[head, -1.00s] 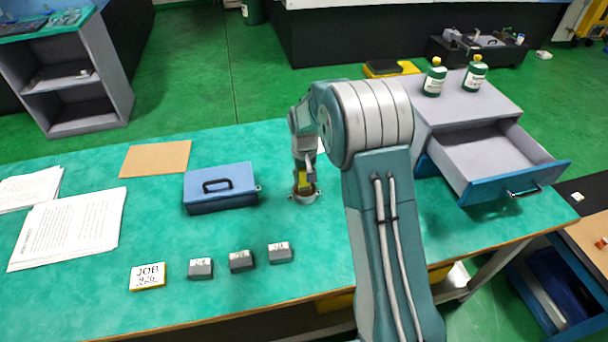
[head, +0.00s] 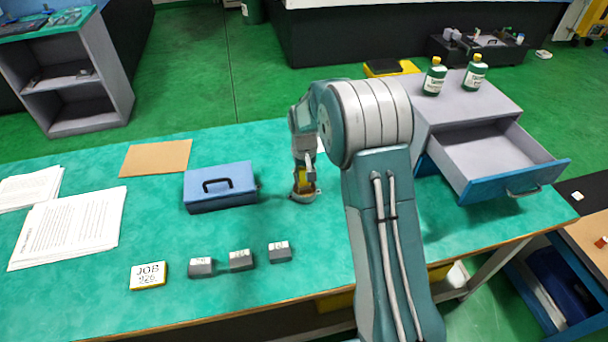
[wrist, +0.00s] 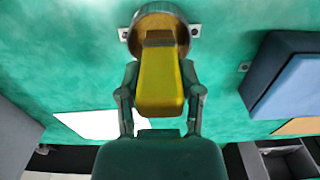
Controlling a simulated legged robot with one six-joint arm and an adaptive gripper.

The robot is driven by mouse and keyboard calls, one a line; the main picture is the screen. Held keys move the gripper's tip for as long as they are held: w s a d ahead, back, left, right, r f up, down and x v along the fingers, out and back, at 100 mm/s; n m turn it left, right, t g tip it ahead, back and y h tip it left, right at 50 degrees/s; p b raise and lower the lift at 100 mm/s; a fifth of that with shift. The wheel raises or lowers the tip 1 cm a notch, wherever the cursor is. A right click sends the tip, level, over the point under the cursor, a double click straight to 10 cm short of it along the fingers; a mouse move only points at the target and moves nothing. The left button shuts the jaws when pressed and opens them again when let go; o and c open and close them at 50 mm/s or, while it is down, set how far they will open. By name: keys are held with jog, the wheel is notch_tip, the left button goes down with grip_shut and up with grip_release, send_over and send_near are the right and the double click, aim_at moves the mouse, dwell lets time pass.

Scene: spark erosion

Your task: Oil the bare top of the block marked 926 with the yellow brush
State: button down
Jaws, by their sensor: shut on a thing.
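My gripper (wrist: 160,95) is shut on the yellow brush (wrist: 161,82), holding it by its thick yellow handle. The brush's far end is over or in a round metal cup (wrist: 190,30) with a brown inside. I cannot tell how deep the bristles are. In the head view the brush (head: 302,180) points down into the cup (head: 304,198). Three grey blocks with white labels stand in a row near the front edge: left block (head: 201,268), middle block (head: 241,262), right block (head: 280,254). Their labels are too small to read. A card (head: 148,276) left of them reads JOB 926.
A blue box with a handle (head: 219,190) stands just left of the cup. Printed sheets (head: 70,230) and a brown board (head: 155,158) lie at the left. A grey cabinet with an open drawer (head: 492,165) and two green bottles stands at the right. The bench around the blocks is clear.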

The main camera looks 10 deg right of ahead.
jog(key=shift+r, duration=3.5)
